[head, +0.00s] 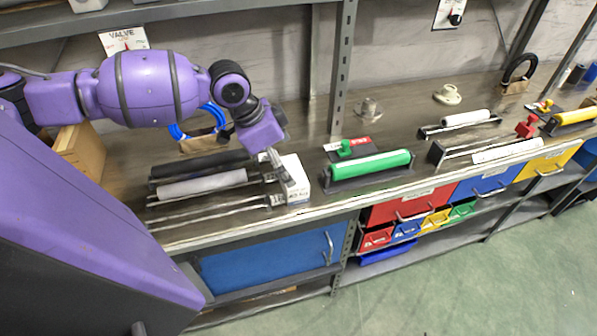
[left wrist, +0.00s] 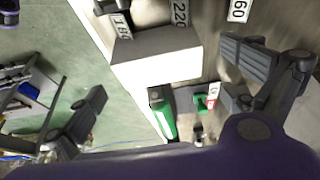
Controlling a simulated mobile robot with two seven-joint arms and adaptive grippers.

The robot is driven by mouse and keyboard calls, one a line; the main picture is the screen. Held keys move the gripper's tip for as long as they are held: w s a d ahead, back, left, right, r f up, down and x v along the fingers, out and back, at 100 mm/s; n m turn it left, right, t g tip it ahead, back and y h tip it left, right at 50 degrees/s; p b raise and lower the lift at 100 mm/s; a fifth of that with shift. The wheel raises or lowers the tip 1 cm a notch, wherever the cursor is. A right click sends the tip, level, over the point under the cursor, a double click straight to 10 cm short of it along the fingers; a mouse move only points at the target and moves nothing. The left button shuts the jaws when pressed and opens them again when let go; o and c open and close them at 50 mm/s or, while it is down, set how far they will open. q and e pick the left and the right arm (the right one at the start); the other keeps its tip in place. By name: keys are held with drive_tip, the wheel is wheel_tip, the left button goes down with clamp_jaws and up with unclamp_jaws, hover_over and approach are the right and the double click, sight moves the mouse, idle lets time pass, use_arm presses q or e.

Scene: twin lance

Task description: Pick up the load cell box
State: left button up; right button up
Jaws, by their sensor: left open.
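A white box (head: 296,176) with small print on its front face stands near the front edge of the workbench, and I take it to be the load cell box. In the left wrist view the white box (left wrist: 158,56) lies between and beyond the fingers, with its printed face not readable. My left gripper (head: 284,172) is open at the box, and one finger hides part of it. In the left wrist view the two fingers of my left gripper (left wrist: 168,80) are spread wide with nothing between their pads. I cannot tell whether a finger touches the box. My right gripper is not in view.
Grey rollers and thin rods (head: 205,185) lie left of the box. A green roller (head: 370,165) on a dark base stands close on its right. A blue cable coil (head: 200,122) is behind. Drawers (head: 400,206) sit below the bench edge.

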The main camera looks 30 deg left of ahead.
use_arm(q)
drive_tip(key=x, duration=0.3)
drive_tip(key=shift+s+d+f, duration=0.1)
drive_tip(key=shift+s+f, duration=0.1)
drive_tip(key=shift+s, duration=0.1)
drive_tip(key=x, duration=0.3)
drive_tip(key=shift+w+f, duration=0.1)
drive_tip(key=shift+w, duration=0.05)
drive_tip(key=c, duration=1.5)
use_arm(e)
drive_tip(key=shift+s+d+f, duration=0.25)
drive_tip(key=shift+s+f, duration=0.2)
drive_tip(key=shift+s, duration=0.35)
